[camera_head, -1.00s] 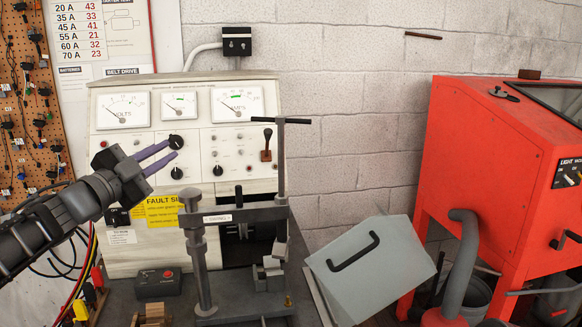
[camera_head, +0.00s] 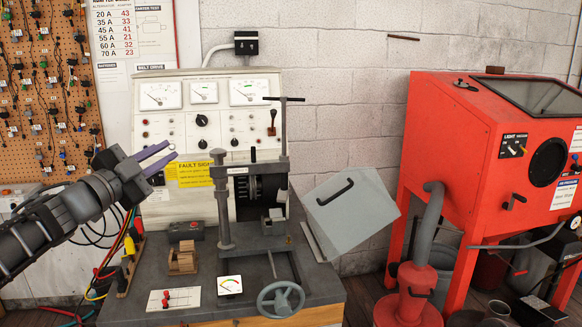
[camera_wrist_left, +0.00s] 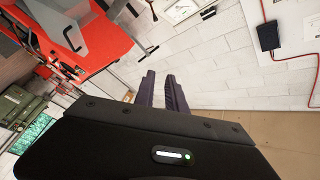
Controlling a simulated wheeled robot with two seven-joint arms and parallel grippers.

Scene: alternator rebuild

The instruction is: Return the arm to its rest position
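My left arm (camera_head: 70,208) comes in from the left in the head view, raised in front of the test bench. Its left gripper (camera_head: 173,150) points up and to the right, with its two purple fingers apart and nothing visible between them. The fingers overlap the lower left of the bench's meter panel (camera_head: 222,137) in the picture; contact is not visible. In the left wrist view the dark fingers (camera_wrist_left: 161,90) stand with a narrow gap between them, against the wall. My right arm and gripper are not in view.
The bench (camera_head: 215,290) carries a clamp stand (camera_head: 224,200), a handwheel (camera_head: 281,299), a small gauge (camera_head: 229,286) and a wooden block (camera_head: 183,260). A grey hinged cover (camera_head: 352,212) and a red blasting cabinet (camera_head: 455,140) stand to the right. A pegboard (camera_head: 45,95) hangs at left.

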